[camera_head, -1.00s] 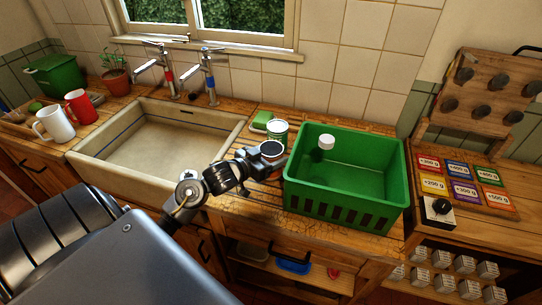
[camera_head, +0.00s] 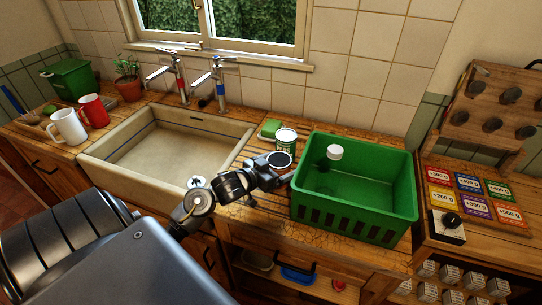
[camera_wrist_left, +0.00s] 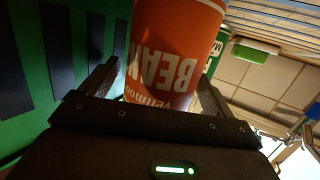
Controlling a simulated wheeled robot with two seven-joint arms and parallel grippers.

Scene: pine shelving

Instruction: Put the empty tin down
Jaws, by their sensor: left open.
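An orange tin with white lettering reading "BEAN" (camera_wrist_left: 175,45) stands between the fingers of my left gripper (camera_wrist_left: 158,95) in the left wrist view. My left gripper is open around it. In the head view the left gripper (camera_head: 268,168) is over the ribbed wooden drainboard, and the round dark top of the tin (camera_head: 280,159) shows at its end. The tin is just left of the green crate (camera_head: 350,220). The arm hides most of its side and its base, so its contact with the board is hard to see. My right gripper is not in view.
A green-and-white tin (camera_head: 286,137) and a green sponge (camera_head: 271,128) stand close behind. The crate holds a white-capped item (camera_head: 334,152). The sink (camera_head: 150,150) lies left, with two taps behind it. Coloured weight cards (camera_head: 470,184) and a black knob (camera_head: 451,219) are right.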

